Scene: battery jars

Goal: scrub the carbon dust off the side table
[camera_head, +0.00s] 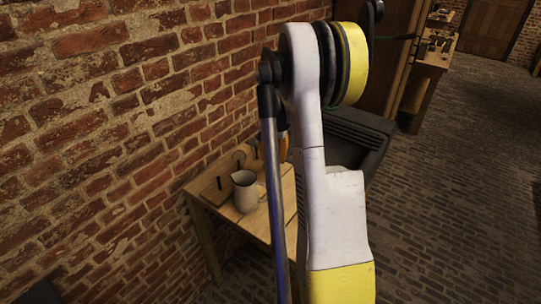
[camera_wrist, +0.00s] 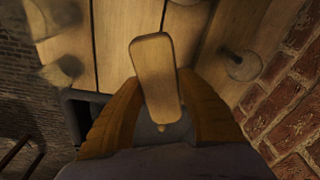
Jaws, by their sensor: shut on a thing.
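The side table (camera_head: 206,187) is a wooden plank table against the brick wall in the head view; its planks (camera_wrist: 120,35) fill the upper wrist view. My gripper (camera_wrist: 157,108) shows in the wrist view with its orange fingers closed on a pale wooden piece (camera_wrist: 152,65), which looks like the handle or back of a brush. Any bristles are hidden, and I cannot tell whether it touches the table. A blurred dark patch (camera_wrist: 65,70) lies at the upper left of the wrist view; I cannot tell whether it is carbon dust. My arm hides much of the table in the head view.
A pale jug (camera_head: 245,192) stands on the table, with small dark upright pieces near it. A clear round object (camera_wrist: 241,65) sits by the wall. A dark grey bin-like object (camera_head: 360,135) is behind my arm. Brick floor (camera_head: 450,200) lies open on the right.

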